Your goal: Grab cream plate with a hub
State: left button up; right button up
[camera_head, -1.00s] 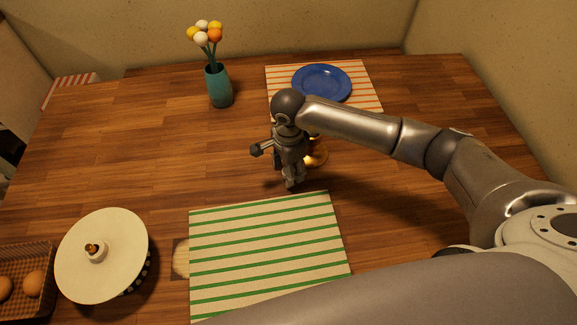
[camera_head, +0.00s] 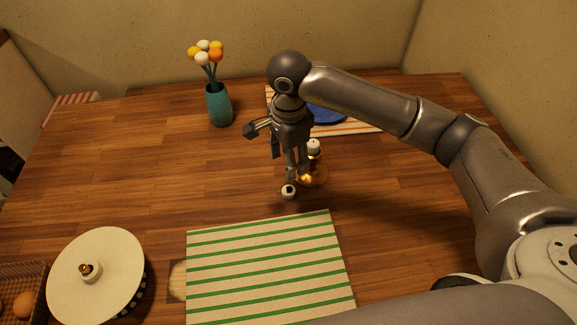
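The cream plate with a hub (camera_head: 112,258) lies at the lower left, a round cream disc with a raised white hub and a brown knob in its middle. It rests on something with a dark checkered edge. My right gripper (camera_head: 297,176) points down over the middle of the table, well to the right of and beyond the plate. Its fingers are close together, and I cannot tell whether they are open or shut. A small white object with a dark centre (camera_head: 288,192) is just below the fingertips. My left gripper is not in view.
A brass candle holder (camera_head: 318,179) stands right beside my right gripper. A green-striped mat (camera_head: 262,268) lies in front. A blue plate (camera_head: 328,115) on an orange-striped mat, a teal flower vase (camera_head: 219,105) and a basket (camera_head: 39,302) also stand about. The left middle table is clear.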

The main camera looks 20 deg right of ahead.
aim_at(73, 297)
jog(key=k+j, duration=0.2)
jog(key=k, duration=0.3)
jog(key=k+j, duration=0.25)
jog(key=k, duration=0.2)
jog(key=k+j, duration=0.2)
jog(key=k, duration=0.3)
jog(key=k+j, duration=0.2)
jog(key=k, duration=0.25)
